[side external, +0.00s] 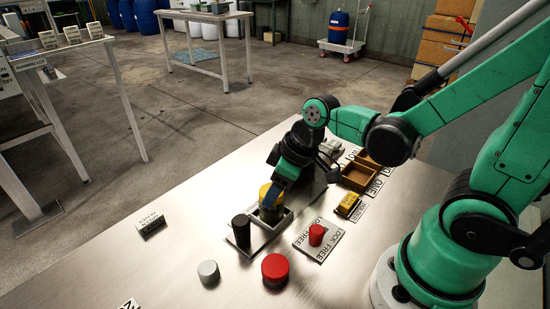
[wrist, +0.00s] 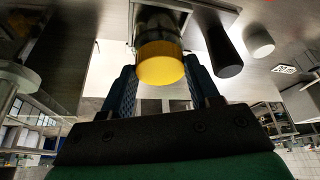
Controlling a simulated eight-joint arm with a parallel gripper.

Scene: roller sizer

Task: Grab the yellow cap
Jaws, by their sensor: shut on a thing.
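The yellow cap (side external: 265,191) sits in the grey square-edged holder (side external: 286,222) on the metal table. In the wrist view, the yellow cap (wrist: 160,64) is the round end of a grey cylinder that stands in the holder. My gripper (side external: 274,198) has come down over it from the right, with a blue finger against its side. In the wrist view, my gripper (wrist: 163,82) has one blue finger on each side of the cap and is shut on it. The cap's far side is hidden in the side view.
A black cylinder (side external: 241,230) stands close beside the cap. A grey cylinder (side external: 208,272) and a red cylinder (side external: 275,268) stand nearer the front. A small red knob (side external: 316,234) is on a "lock free" plate. Wooden boxes (side external: 358,178) lie behind right. The table's left front is mostly clear.

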